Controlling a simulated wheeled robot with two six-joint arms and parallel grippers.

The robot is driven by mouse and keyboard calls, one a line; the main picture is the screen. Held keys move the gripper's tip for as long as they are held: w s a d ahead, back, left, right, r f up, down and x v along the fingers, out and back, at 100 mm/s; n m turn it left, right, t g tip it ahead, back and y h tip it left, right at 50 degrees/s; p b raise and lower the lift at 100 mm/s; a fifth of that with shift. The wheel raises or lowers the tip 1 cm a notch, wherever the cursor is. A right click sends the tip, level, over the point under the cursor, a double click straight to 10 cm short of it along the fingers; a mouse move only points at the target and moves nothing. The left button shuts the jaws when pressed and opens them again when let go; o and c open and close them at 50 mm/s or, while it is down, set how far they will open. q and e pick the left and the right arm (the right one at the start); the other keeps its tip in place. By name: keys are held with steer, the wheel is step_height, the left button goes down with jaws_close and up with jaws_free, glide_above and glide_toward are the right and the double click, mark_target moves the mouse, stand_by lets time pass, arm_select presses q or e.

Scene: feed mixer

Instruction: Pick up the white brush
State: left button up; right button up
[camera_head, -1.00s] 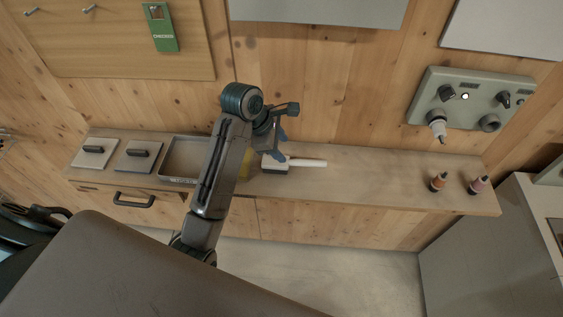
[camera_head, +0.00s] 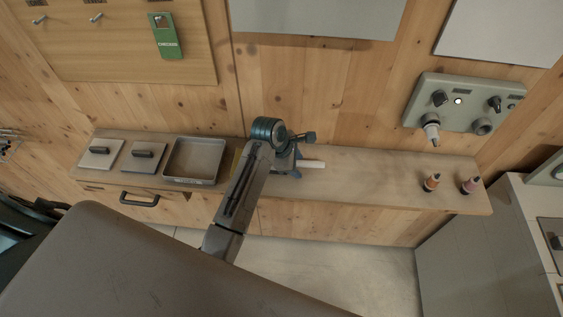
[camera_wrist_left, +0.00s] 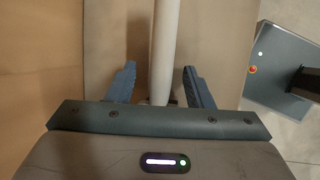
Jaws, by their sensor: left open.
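The white brush lies on the wooden counter. In the head view only its white handle (camera_head: 312,164) shows, sticking out to the right of my left gripper (camera_head: 296,172); my arm hides the rest. In the left wrist view the handle (camera_wrist_left: 164,45) runs between the two blue fingers of my left gripper (camera_wrist_left: 160,88). The fingers are open, one on each side of the handle, with a gap to each. I cannot tell how far above the counter they are. My right gripper is not in view.
The wooden counter (camera_head: 370,180) is clear right of the brush up to two small bottles (camera_head: 432,182) (camera_head: 470,186). A metal tray (camera_head: 195,160) and two lidded plates with dark handles (camera_head: 143,155) stand to the left. A control box (camera_head: 465,105) hangs on the wall behind.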

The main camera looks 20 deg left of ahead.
arm_select(q)
jaws_close()
steer(key=shift+r+b, duration=0.45)
steer(key=shift+r, duration=0.1)
step_height(320, 180, up, 2)
steer(key=shift+r+b, duration=0.15)
steer(key=shift+b, duration=0.65)
steer(key=s+a+b, duration=0.1)
steer(key=s+a, duration=0.1)
steer(key=a, duration=0.2)
steer(key=s+a+r+b, duration=0.1)
steer(key=s+a, duration=0.2)
steer(key=a, duration=0.1)
steer(key=s+a+b, duration=0.2)
steer(key=a, duration=0.2)
steer(key=shift+s+a+r, duration=0.15)
steer(key=shift+s+a, duration=0.05)
steer(key=shift+a, duration=0.1)
steer(key=shift+s+a+r, duration=0.15)
steer(key=shift+s+a, duration=0.25)
steer(key=shift+a, duration=0.2)
